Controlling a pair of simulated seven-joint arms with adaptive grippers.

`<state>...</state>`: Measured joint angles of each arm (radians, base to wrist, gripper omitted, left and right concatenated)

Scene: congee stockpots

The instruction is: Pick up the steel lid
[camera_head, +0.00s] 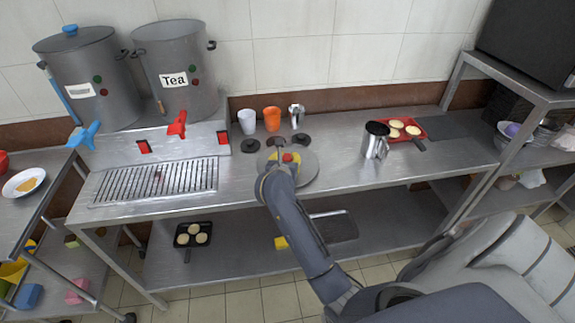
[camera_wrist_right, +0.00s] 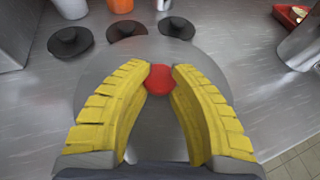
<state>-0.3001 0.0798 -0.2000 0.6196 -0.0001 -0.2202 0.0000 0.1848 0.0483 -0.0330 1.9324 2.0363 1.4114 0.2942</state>
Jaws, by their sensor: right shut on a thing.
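The steel lid (camera_head: 308,168) is a round grey disc at the middle of the steel counter. It also shows in the wrist view (camera_wrist_right: 160,52) under the yellow fingers. Its red knob (camera_wrist_right: 160,79) sits between the fingertips. My right gripper (camera_head: 284,159) comes down over the lid and is shut on the knob. I cannot tell whether the lid touches the counter or is slightly above it. The gripper and arm hide the lid's near left part in the head view. My left gripper is not in view.
Three small dark lids (camera_head: 275,142) lie just behind the steel lid. A white cup (camera_head: 247,121), an orange cup (camera_head: 272,119) and a metal cup (camera_head: 296,116) stand behind them. A steel pitcher (camera_head: 375,141) and red tray (camera_head: 424,124) are right. Stockpots (camera_head: 176,68) stand back left.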

